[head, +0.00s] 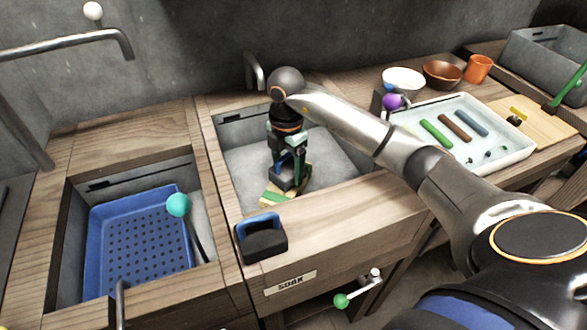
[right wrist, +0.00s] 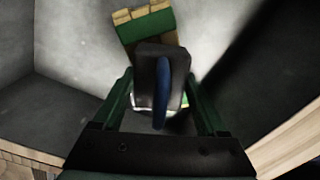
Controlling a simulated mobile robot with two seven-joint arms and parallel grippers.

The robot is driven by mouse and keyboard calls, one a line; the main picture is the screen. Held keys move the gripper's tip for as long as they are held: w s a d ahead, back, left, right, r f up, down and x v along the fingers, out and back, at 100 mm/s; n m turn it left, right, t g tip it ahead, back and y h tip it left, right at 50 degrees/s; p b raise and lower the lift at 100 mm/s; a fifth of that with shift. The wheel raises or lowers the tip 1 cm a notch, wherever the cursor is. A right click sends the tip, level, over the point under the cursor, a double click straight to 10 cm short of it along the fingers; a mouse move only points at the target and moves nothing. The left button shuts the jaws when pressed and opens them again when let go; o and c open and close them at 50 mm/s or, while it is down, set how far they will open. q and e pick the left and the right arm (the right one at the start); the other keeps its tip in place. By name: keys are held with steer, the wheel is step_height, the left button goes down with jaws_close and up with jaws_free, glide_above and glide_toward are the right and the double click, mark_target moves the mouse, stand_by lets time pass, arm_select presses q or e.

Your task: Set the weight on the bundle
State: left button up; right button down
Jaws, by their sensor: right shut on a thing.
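My right gripper (head: 289,160) points down into the soak basin. It is shut on the blue handle (right wrist: 161,92) of a dark weight (head: 290,184). The weight also shows between the green fingers in the right wrist view (right wrist: 150,62). I cannot tell whether weight and bundle touch. My left gripper is not in view.
The grey soak basin (head: 240,172) is otherwise clear. A dark block with blue (head: 262,240) sits on its front wooden edge. A blue perforated tray (head: 140,245) lies in the left basin. A white tray (head: 520,150) with coloured bars, bowls and an orange cup (head: 479,68) stand right.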

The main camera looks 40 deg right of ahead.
steer(key=shift+f, duration=0.1)
jaws_free()
steer(key=shift+f, duration=0.1)
stand_by(0.3)
